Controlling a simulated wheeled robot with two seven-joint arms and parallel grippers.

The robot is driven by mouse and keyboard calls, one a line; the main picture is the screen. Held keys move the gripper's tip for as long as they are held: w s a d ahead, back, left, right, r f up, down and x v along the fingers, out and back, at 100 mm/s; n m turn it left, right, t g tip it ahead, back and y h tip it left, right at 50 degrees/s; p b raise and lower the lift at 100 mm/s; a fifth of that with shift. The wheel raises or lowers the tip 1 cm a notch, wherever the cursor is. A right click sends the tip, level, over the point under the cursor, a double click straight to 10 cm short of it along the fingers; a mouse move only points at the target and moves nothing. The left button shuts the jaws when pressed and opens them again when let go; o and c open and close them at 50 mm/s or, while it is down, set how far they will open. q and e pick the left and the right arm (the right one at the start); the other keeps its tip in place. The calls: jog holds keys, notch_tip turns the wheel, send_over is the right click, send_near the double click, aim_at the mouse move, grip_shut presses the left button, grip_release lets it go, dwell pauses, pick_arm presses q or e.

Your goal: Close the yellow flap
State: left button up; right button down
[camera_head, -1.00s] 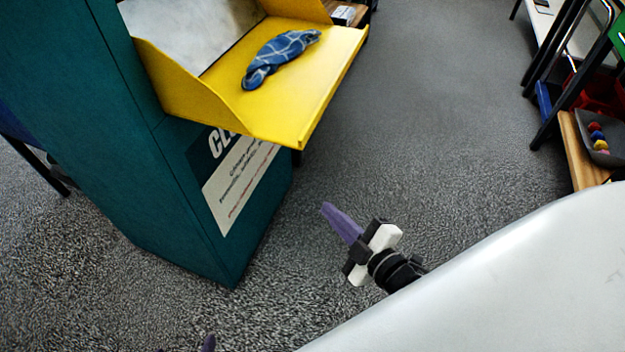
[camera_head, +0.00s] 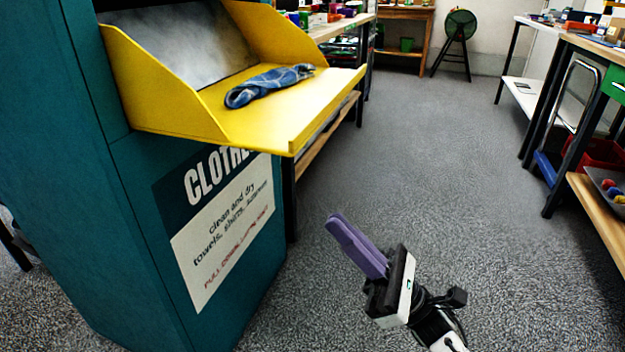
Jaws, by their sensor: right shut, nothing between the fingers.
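The yellow flap (camera_head: 285,118) is folded down open on the front of the teal clothes bin (camera_head: 120,215). It forms a tray with side walls, and the grey opening shows behind it. A blue patterned cloth (camera_head: 268,86) lies on the flap. My right gripper (camera_head: 335,222) is shut and empty, its purple fingers pointing up and left. It shows over the floor, below and to the right of the flap's front edge, apart from it. My left gripper is not in view.
A sign (camera_head: 222,222) is on the bin's front. A bench (camera_head: 345,28) with small items stands behind the bin. A rack with a wooden shelf (camera_head: 600,215) is at the right. A green fan (camera_head: 459,28) stands far back. The grey floor (camera_head: 420,130) between is clear.

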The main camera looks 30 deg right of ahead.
jog(key=w+a+r, duration=0.3)
jog(key=w+r, duration=0.1)
jog(key=r, duration=0.5)
jog(key=shift+a, duration=0.2)
jog(key=shift+r, duration=0.1)
